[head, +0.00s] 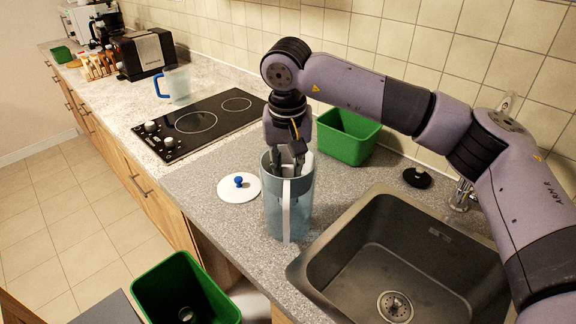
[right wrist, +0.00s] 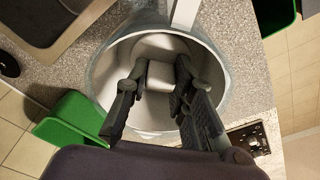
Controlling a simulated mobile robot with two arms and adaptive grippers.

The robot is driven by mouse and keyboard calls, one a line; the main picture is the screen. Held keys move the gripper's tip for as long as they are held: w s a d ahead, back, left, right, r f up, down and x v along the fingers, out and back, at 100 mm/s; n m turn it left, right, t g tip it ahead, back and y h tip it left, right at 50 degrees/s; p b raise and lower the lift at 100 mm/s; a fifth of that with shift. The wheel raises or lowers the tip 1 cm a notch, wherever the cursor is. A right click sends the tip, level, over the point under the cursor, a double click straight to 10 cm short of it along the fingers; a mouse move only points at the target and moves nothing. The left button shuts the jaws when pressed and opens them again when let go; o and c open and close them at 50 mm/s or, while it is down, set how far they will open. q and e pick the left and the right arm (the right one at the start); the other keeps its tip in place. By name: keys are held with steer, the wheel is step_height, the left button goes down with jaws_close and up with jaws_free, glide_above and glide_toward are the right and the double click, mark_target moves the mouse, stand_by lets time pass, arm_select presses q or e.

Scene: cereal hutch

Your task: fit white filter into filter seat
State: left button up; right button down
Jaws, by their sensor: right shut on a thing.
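My right gripper (head: 287,168) reaches down into the open top of a tall, clear bluish container (head: 273,212) with a white vertical strip on its front. In the right wrist view the gripper (right wrist: 158,82) has its dark fingers on either side of a white piece (right wrist: 160,76), which looks like the white filter, and is shut on it. This piece is inside the container's round rim (right wrist: 102,68). The filter seat cannot be made out; the container's bottom is mostly hidden by the fingers and the white piece. My left gripper is not in view.
A white lid with a blue knob (head: 238,187) lies left of the container. A sink (head: 335,238) is to the right, a green bin (head: 347,139) behind, and another green bin (head: 181,279) below the counter edge. A cooktop (head: 193,125) and blue-handled jug (head: 178,86) are farther left.

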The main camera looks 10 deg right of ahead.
steer(key=c, duration=1.3)
jaws_free()
step_height(320, 180, up, 12)
steer(key=s, duration=0.1)
steer(key=shift+s+a, duration=0.2)
steer(key=shift+f, duration=0.1)
